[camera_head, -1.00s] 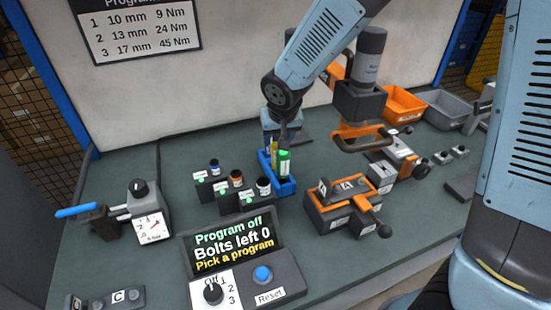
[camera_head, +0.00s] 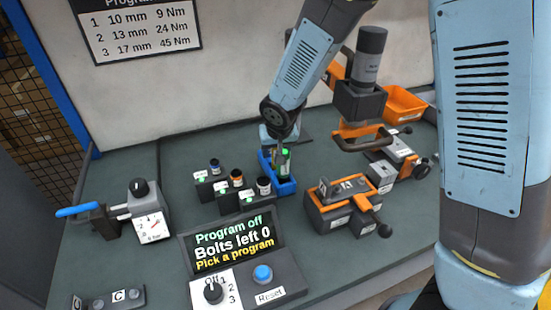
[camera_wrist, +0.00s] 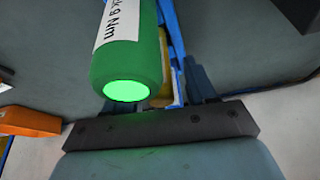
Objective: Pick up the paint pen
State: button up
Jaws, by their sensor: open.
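A blue tray (camera_head: 289,187) stands upright-walled on the bench and holds the tall items. A green cylinder with a lit green end and a white label reading 9 Nm (camera_wrist: 126,70) stands there; it also shows in the head view (camera_head: 285,158). A slim yellow item (camera_wrist: 164,92), possibly the paint pen, shows partly behind it in the wrist view; its shape is mostly hidden. My gripper (camera_wrist: 156,92) is open, pointing down over the tray. The yellow item appears between its fingers, and I cannot tell whether they touch it.
Several small labelled bottles in dark holders (camera_head: 236,182) stand left of the tray. An orange-topped fixture (camera_head: 347,197) stands to the right. A tool with an orange handle (camera_head: 360,138) stands behind right. The program panel (camera_head: 240,250) is in front.

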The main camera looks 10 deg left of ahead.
jog(key=shift+c, duration=0.3)
grip_shut()
